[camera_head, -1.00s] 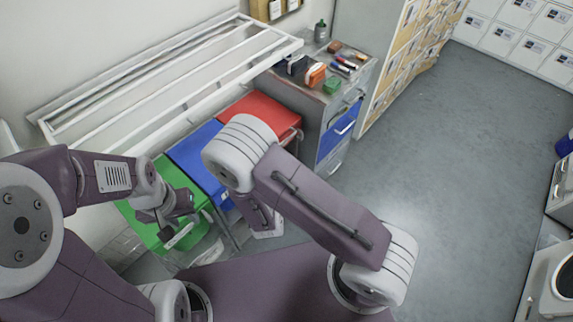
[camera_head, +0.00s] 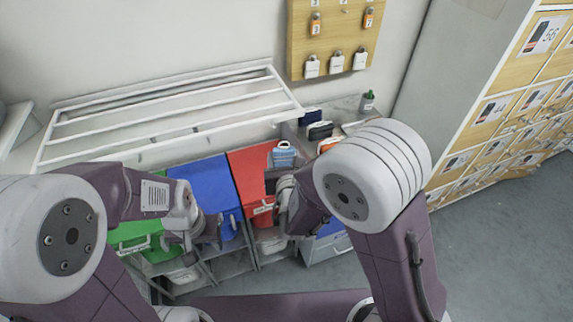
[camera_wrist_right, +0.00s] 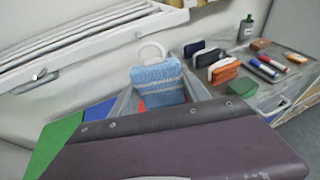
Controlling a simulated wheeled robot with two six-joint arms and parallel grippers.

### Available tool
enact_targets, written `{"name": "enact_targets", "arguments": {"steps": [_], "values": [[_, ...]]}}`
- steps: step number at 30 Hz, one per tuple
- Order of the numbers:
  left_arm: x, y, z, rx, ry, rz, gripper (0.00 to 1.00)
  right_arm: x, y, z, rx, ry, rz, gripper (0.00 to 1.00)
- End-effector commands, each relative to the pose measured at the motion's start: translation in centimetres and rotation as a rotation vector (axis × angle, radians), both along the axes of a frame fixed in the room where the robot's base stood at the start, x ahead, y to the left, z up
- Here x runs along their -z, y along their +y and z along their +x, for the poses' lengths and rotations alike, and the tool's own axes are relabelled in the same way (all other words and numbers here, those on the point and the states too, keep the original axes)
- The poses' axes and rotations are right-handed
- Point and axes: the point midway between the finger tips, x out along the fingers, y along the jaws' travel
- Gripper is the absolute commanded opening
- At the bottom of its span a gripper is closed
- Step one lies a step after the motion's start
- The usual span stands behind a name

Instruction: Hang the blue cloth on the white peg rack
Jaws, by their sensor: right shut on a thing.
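The blue cloth (camera_head: 284,155), light blue with paler stripes, shows just above my right gripper (camera_head: 272,181) in the head view. In the right wrist view the cloth (camera_wrist_right: 160,84) hangs below a white loop (camera_wrist_right: 152,50). My right gripper is shut on the cloth; its fingertips are hard to make out. The white peg rack (camera_head: 160,123), a frame with long bars, is on the wall to the left of the cloth, which is apart from it. It also shows in the right wrist view (camera_wrist_right: 85,45). My left gripper (camera_head: 207,236) is low in front of the bins, its jaw gap unclear.
Green (camera_head: 137,234), blue (camera_head: 205,184) and red (camera_head: 250,168) bins stand below the rack. A grey cabinet top with pouches (camera_head: 320,131) and a green bottle (camera_head: 367,101) is to the right. A wooden key board (camera_head: 334,35) hangs above, and lockers (camera_head: 500,105) stand further right.

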Motion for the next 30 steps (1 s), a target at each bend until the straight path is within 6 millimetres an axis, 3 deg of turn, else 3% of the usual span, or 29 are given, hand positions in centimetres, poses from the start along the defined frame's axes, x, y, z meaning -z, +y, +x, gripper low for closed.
{"name": "enact_targets", "arguments": {"steps": [8,30], "values": [[-0.3,0.0,0.0,0.0,0.0,0.0,0.36,0.0,0.2,0.8,0.003,-0.001,0.001,0.22],[-2.0,0.0,0.0,0.0,0.0,0.0,0.36,0.5,1.8,6.0,0.003,0.0,0.0,0.22]]}}
